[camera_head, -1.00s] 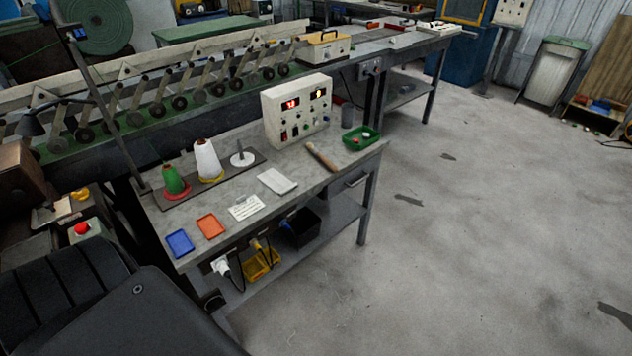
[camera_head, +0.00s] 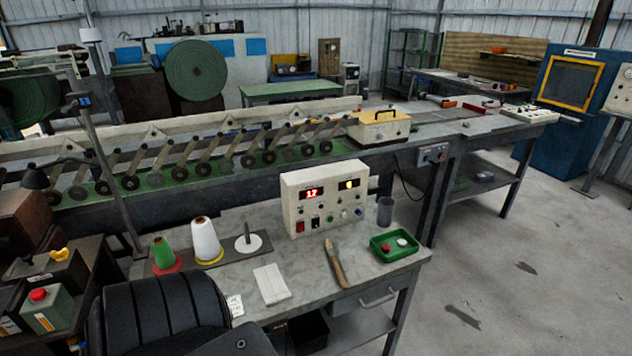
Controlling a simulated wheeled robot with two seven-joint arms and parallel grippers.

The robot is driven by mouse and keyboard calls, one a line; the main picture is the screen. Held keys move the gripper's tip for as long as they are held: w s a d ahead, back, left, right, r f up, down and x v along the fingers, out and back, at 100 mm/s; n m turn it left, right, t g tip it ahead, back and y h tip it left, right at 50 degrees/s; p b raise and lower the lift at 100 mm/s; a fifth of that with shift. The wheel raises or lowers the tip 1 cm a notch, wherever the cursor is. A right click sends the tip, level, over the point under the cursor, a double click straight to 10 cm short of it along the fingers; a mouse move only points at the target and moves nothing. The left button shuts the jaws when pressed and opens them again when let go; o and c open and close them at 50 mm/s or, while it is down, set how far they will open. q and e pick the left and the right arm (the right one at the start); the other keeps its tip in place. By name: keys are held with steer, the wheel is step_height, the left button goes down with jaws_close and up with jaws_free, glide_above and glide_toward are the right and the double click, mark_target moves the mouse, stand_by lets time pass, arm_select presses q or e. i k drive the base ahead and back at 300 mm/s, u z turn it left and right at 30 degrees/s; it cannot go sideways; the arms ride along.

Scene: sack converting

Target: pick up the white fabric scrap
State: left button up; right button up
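A white, flat, folded piece that looks like fabric (camera_head: 271,283) lies on the grey workbench (camera_head: 330,265), near its front edge. It is left of a wooden-handled tool (camera_head: 335,263) and in front of the white control box (camera_head: 324,197). Nothing covers it. Neither of my grippers shows in the head view.
Green and white thread cones (camera_head: 206,241) and a spindle on a white disc (camera_head: 248,243) stand behind the fabric. A green tray (camera_head: 394,245) and a grey cup (camera_head: 385,211) are at right. A black ribbed shape hides the bench's left front. Floor at right is open.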

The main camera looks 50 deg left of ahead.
mark_target(274, 288)
steer(key=u, duration=0.05)
steer(key=i, duration=2.5)
steer(key=u, duration=3.85)
